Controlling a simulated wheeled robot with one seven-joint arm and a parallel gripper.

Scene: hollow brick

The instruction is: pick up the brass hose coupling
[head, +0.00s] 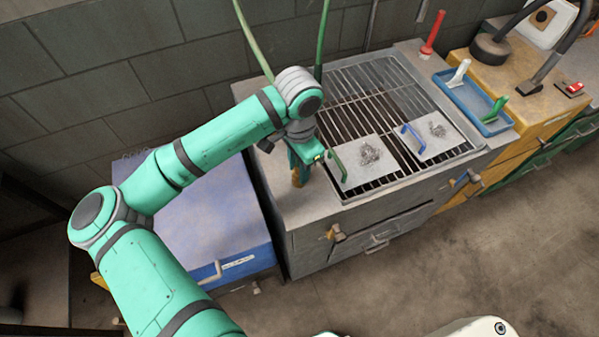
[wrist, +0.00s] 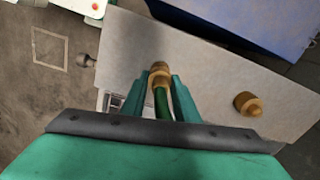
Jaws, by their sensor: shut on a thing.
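My gripper (wrist: 160,86) is shut on a brass hose coupling (wrist: 160,70), seen between its two teal fingers in the wrist view. A green hose (wrist: 162,104) runs back from the coupling between the fingers. A second brass fitting (wrist: 247,104) stands apart on the grey counter, right of the fingers. In the head view my gripper (head: 299,160) points down over the left end of the counter (head: 300,206). A small brass piece (head: 297,178) shows just below it; I cannot tell which of the two it is.
A metal grate (head: 372,84) with two handled plates (head: 355,180) (head: 428,150) lies right of my gripper. A blue tray (head: 465,100) and a red upright object (head: 431,38) are farther right. A blue chest (head: 205,215) stands left of the counter.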

